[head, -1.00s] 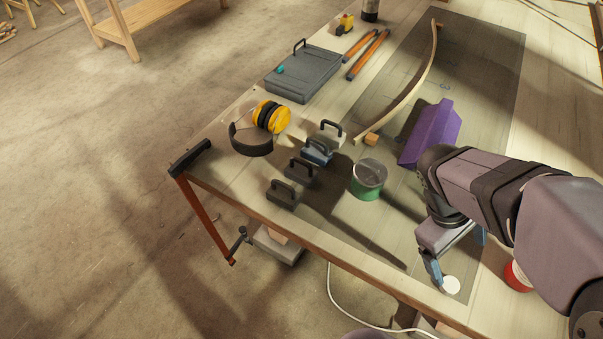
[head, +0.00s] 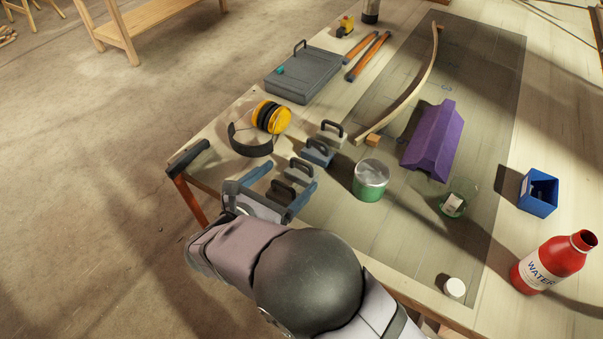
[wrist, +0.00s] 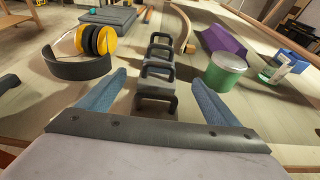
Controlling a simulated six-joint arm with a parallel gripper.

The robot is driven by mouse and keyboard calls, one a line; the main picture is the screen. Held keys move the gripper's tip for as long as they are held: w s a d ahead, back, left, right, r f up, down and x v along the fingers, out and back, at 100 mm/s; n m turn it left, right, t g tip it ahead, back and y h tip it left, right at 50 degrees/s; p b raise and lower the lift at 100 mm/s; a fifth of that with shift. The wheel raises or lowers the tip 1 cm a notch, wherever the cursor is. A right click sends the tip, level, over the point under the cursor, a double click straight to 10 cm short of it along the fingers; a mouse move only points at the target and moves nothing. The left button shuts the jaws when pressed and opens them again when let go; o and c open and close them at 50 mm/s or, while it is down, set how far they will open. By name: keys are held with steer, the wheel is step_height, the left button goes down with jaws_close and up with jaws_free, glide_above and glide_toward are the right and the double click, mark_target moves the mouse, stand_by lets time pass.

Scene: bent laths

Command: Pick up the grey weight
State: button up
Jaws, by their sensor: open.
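Several block weights with dark loop handles stand in a row on the table. The nearest one (head: 281,191) looks dark grey, and the one behind it (head: 299,174) looks lighter grey. Behind those are a blue weight (head: 317,154) and a pale weight (head: 329,136). My gripper (head: 280,184) is open and empty at the near end of the row, its blue fingers on either side of the nearest weight.
Yellow earmuffs (head: 270,117) lie left of the row. A green tin (head: 370,181) stands to the right, with a purple block (head: 431,139) beyond it. A glass (head: 459,198), a blue box (head: 538,192) and a red bottle (head: 553,261) are further right.

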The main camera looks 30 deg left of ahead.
mark_target(302, 170)
steer(key=shift+w+f, duration=0.1)
steer(key=shift+f, duration=1.4)
steer(key=shift+r+p+x, duration=0.15)
steer(key=shift+p+x, duration=0.55)
steer(key=shift+x, duration=0.8)
steer(key=shift+r+p+x, duration=0.15)
steer(key=shift+p+x, duration=0.55)
steer(key=shift+x, duration=0.85)
steer(key=shift+w+a+f, duration=0.1)
steer(key=shift+w+f, duration=0.15)
steer(key=shift+w, duration=0.45)
steer(key=c, duration=1.5)
steer(key=shift+r, duration=0.1)
steer(key=c, duration=0.3)
steer(key=shift+c, duration=0.2)
steer(key=shift+r+b, duration=0.9)
steer(key=shift+r, duration=4.15)
